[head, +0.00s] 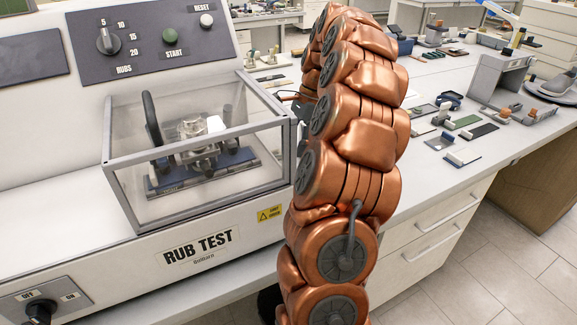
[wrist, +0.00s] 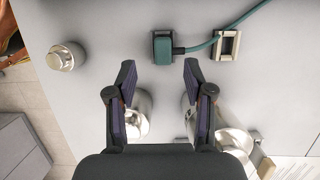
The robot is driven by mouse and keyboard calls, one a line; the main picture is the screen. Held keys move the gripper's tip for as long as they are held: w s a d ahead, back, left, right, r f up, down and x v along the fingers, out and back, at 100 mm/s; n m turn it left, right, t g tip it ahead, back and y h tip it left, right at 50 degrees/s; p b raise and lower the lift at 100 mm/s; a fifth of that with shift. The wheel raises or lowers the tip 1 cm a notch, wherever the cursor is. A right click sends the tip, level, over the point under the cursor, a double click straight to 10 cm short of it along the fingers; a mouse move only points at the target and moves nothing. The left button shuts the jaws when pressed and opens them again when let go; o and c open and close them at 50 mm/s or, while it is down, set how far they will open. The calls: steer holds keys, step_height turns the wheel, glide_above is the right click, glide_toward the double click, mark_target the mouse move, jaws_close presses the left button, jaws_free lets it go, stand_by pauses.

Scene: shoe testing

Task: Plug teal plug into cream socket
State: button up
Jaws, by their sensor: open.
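The teal plug (wrist: 162,48) shows at the top middle of the wrist view, on a dark base on the grey surface; I cannot tell whether it is seated in that base. Its teal cable (wrist: 215,42) runs right, then up and out of view. The cream socket (wrist: 218,53), a framed block with a dark opening, sits just right of the plug, and the cable passes across its upper part. My gripper (wrist: 160,70) is open and empty, its fingertips below the plug and to either side of it. In the head view my arm hides the gripper, plug and socket.
Metal knobs or cylinders stand on the grey surface at left (wrist: 62,57), between my fingers (wrist: 137,115) and at lower right (wrist: 233,140). In the head view the rub test machine (head: 150,215) stands left of my arm, and a bench with small parts (head: 440,175) lies right.

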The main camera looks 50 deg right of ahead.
steer(key=shift+p+x, duration=0.75)
steer(key=shift+x, duration=1.8)
steer(key=shift+w+d, duration=0.1)
steer(key=shift+w, duration=0.05)
steer(key=shift+c, duration=0.3)
jaws_close()
